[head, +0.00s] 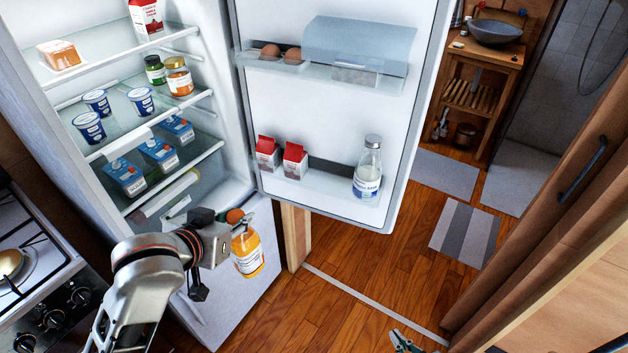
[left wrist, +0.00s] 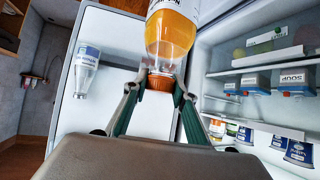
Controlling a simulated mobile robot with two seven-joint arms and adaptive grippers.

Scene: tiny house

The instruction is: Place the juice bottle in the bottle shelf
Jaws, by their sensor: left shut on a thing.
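The juice bottle (head: 248,254) is orange with a white label and an orange cap. My left gripper (head: 235,218) is shut on its cap, and the bottle hangs upright below it, in front of the fridge's lower front. The left wrist view shows the juice bottle (left wrist: 172,38) with its cap between the fingers of the left gripper (left wrist: 158,84). The bottle shelf (head: 325,186) is the low bin on the open fridge door, to the right of and higher in the picture than the bottle. My right gripper (head: 405,343) shows only partly at the bottom edge; its opening is unclear.
The bottle shelf holds two red cartons (head: 281,157) at left and a milk bottle (head: 368,168) at right, with a gap between. An egg tray and lidded box (head: 358,46) sit above. Fridge shelves at left hold yogurts, jars and blue cartons. A stove (head: 38,268) stands at left.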

